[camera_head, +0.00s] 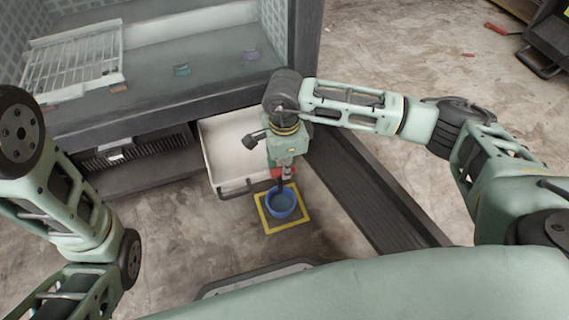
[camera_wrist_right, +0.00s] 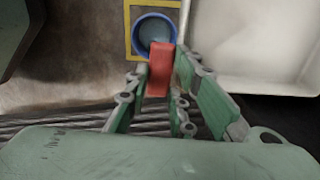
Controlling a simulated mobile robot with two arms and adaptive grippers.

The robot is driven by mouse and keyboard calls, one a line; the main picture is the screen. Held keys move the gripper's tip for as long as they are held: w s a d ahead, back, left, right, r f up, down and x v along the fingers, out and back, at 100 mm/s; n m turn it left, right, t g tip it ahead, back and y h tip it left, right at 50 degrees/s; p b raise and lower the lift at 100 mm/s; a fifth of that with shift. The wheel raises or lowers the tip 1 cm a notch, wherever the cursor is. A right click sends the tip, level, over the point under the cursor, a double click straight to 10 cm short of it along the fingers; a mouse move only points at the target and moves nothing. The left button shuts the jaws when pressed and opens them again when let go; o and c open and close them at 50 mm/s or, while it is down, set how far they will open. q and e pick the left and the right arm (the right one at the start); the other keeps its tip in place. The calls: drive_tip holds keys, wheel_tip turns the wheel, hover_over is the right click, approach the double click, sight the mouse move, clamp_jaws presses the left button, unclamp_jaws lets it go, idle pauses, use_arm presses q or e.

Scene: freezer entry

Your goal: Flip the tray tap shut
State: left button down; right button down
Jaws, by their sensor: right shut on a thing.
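The red tap lever (camera_head: 277,173) is at the front of the white pull-out tray (camera_head: 222,150), low under the freezer. My right gripper (camera_head: 283,178) reaches down over the tray's right front corner. In the right wrist view the red lever (camera_wrist_right: 160,72) stands between the two green fingers (camera_wrist_right: 160,85), which are shut on it. The tap's body is mostly hidden behind the gripper. A blue bucket (camera_head: 281,203) stands on the floor just in front of the tap and also shows in the wrist view (camera_wrist_right: 154,33). Only links of my left arm show; its gripper is out of view.
The bucket stands on a yellow-bordered mat (camera_head: 291,223). The freezer's interior (camera_head: 190,50) lies above the tray, with a white wire rack (camera_head: 72,60) and small scraps in it. A dark ramp-like panel (camera_head: 370,195) lies right of the tray. Bare floor (camera_head: 170,240) is free at front left.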

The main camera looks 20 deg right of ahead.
drive_tip(key=shift+n, duration=0.4)
drive_tip(key=c, duration=1.5)
unclamp_jaws()
wheel_tip(320, 180, up, 12)
